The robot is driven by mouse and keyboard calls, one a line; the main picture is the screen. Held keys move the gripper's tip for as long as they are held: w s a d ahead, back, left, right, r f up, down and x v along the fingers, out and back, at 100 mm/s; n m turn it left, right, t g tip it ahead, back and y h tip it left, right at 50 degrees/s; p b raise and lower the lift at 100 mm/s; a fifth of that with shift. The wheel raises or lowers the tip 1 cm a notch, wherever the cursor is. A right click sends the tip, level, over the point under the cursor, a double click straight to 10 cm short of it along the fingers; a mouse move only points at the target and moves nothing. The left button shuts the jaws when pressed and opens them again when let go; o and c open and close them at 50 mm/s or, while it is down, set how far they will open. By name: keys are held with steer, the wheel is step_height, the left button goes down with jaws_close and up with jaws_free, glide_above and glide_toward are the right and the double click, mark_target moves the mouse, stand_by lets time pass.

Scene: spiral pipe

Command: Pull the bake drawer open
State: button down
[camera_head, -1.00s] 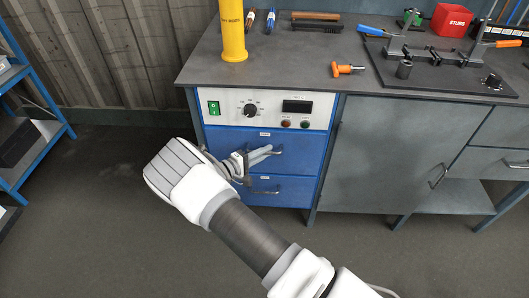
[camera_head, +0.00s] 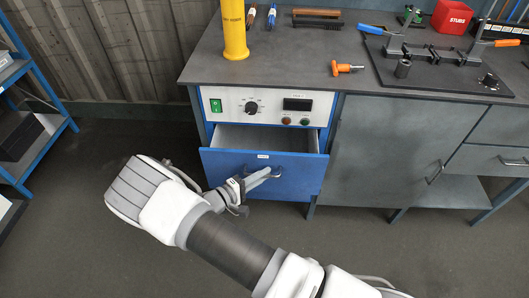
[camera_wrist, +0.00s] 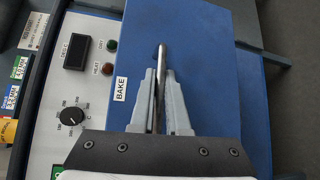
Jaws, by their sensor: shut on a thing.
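My gripper (camera_head: 272,172) is shut on the drawer's metal bar handle (camera_wrist: 162,62), with one finger on each side of the bar. The wrist view shows my fingers (camera_wrist: 161,88) close around the lower part of the handle.
The control panel (camera_head: 226,104) with knob, display and buttons is above the drawer. A grey bench top (camera_head: 285,75) holds a yellow cylinder (camera_head: 234,32), an orange-handled tool (camera_head: 346,68) and a bending jig. A blue shelf (camera_head: 45,150) stands at left. The floor in front is open.

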steer(key=s+p, duration=0.2)
steer(key=s, duration=2.2)
steer(key=shift+a, duration=0.45)
steer(key=c, duration=0.9)
jaws_free()
steer(key=v, duration=1.7)
steer(key=shift+s+a+p, duration=0.1)
steer(key=shift+s+p, duration=0.05)
steer(key=shift+p, duration=0.2)
